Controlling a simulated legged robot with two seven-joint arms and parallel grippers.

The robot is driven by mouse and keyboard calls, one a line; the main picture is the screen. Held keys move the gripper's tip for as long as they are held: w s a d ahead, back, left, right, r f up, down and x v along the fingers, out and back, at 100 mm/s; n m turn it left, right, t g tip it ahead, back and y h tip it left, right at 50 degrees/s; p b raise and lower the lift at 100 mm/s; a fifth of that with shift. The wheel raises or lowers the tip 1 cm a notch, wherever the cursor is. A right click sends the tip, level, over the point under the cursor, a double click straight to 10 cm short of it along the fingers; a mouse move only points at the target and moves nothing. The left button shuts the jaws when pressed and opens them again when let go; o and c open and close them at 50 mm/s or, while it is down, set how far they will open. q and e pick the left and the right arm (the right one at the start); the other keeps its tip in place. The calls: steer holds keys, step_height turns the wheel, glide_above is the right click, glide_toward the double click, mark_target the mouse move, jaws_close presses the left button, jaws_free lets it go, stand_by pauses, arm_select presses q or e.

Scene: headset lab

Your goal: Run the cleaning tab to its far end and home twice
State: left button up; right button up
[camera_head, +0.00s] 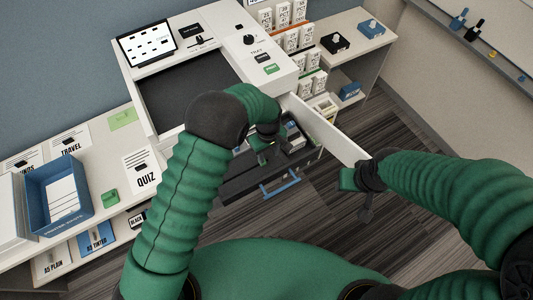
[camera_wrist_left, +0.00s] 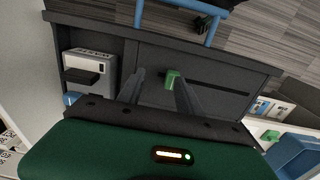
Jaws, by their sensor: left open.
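The small green cleaning tab (camera_wrist_left: 172,79) stands at one end of a dark straight slot in the dark drawer (camera_wrist_left: 215,65), in the left wrist view. My left gripper (camera_wrist_left: 159,76) is open above the drawer; the tab shows between its fingertips, closer to the right-hand finger. I cannot tell whether a finger touches it. In the head view my left gripper (camera_head: 266,142) reaches down into the pulled-out drawer (camera_head: 240,182), and my arm hides much of that area. My right gripper (camera_head: 365,192) is by the near end of a white panel (camera_head: 325,128); its jaws are unclear.
A grey box (camera_wrist_left: 90,66) sits in the drawer beside the slot. The drawer has a blue handle (camera_head: 280,188). The white machine (camera_head: 210,52) stands behind. A blue tray (camera_head: 55,198) and a QUIZ card (camera_head: 143,170) lie at left. Open floor shows at right.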

arm_select(q)
steer(key=shift+w+d+r+p, duration=0.1)
steer(key=shift+r+p, duration=0.2)
steer(key=shift+r, duration=0.3)
steer(key=shift+w+d+r+p, duration=0.1)
steer(key=shift+r+p, duration=0.15)
steer(key=shift+r, duration=0.3)
step_height(320, 180, up, 16)
steer(key=p, duration=1)
steer(key=shift+s+a+p, duration=0.15)
steer(key=shift+a+p, duration=0.2)
steer(key=shift+f, duration=0.1)
